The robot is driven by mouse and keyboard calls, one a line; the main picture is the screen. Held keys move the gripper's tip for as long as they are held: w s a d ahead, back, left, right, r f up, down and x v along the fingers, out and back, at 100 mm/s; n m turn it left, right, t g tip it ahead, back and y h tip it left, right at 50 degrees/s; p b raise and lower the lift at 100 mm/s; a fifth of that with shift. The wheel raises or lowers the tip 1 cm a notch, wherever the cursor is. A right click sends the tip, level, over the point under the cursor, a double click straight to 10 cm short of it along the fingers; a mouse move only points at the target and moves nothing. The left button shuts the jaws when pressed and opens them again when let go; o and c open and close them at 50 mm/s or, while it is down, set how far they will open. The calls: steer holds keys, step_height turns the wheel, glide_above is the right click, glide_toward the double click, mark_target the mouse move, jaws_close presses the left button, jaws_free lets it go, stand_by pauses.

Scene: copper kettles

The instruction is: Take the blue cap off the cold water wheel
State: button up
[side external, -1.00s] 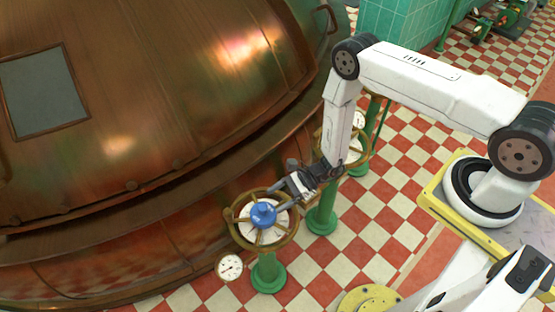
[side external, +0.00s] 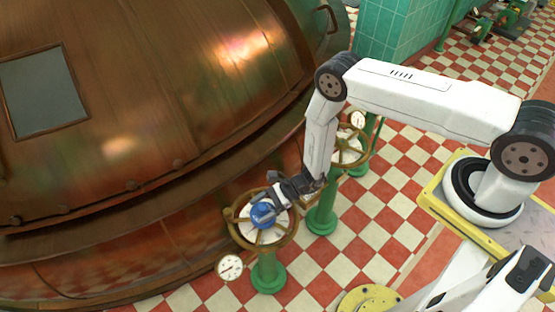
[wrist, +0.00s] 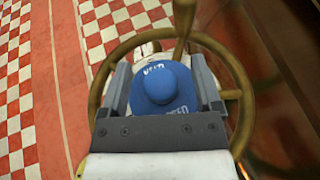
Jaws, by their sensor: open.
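The blue cap (side external: 263,214) sits at the centre of a brass hand wheel (side external: 236,237) on a green post. The cap is domed with a knob and has pale lettering on its rim in the wrist view (wrist: 160,87). My gripper (side external: 262,208) is at the cap, reaching in from the upper right. In the wrist view its two grey fingers (wrist: 160,90) stand open, one on each side of the cap. Whether either finger touches the cap I cannot tell. The cap's near edge is hidden behind the gripper body.
A large copper kettle (side external: 160,100) rises close on the left of the wheel. A second brass wheel (side external: 347,160) on a green post stands behind my arm. A white dial gauge (side external: 229,267) is at the wheel's lower left. Red and white tiled floor (side external: 335,265) lies open around the posts.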

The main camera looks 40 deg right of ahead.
stand_by(0.4)
jaws_close()
steer(key=shift+r, duration=0.15)
steer(key=shift+r, duration=0.8)
steer(key=s+d+r, duration=0.5)
steer(key=s+r, duration=0.6)
steer(key=s, duration=0.2)
steer(key=shift+d, duration=0.1)
stand_by(0.3)
